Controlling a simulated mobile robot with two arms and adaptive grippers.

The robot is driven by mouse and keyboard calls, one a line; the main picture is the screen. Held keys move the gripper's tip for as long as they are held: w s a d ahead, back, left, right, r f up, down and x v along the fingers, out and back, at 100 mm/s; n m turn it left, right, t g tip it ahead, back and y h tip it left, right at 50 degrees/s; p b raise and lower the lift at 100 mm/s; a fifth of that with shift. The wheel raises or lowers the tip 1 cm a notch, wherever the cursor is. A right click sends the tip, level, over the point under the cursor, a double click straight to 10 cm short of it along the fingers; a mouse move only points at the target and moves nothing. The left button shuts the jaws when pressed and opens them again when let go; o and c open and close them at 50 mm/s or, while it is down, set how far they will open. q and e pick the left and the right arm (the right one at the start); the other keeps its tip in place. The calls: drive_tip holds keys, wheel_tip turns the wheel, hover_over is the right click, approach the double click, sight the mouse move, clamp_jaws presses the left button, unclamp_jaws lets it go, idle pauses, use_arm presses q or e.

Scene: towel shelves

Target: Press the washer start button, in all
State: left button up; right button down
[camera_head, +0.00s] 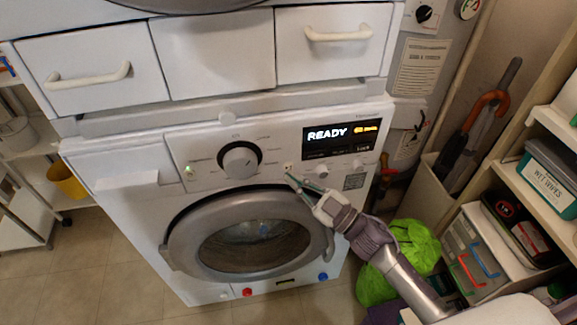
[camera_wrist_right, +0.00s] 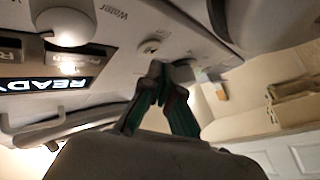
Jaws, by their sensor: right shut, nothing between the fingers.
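The white washer (camera_head: 125,205) stands in the middle of the head view, with its round grey-rimmed door (camera_head: 186,245) shut. Its display (camera_head: 340,138) reads READY, and it also shows in the right wrist view (camera_wrist_right: 45,85). A dial (camera_head: 240,160) sits left of the display. My right gripper (camera_head: 290,178) is shut and empty, its fingertips at the control panel between dial and display, just below a small button (camera_head: 287,166). In the right wrist view the fingertips (camera_wrist_right: 158,70) are close to a small round button (camera_wrist_right: 150,47); I cannot tell whether they touch it. My left gripper is out of view.
Drawers with white handles (camera_head: 338,35) are above the washer. A green bag (camera_head: 415,245) lies on the floor at right, beside shelves with bins (camera_head: 548,185). An umbrella (camera_head: 480,110) stands behind it. A yellow bucket (camera_head: 67,182) is at left, with free floor in front.

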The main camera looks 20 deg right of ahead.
drive_tip(key=shift+w, duration=0.4)
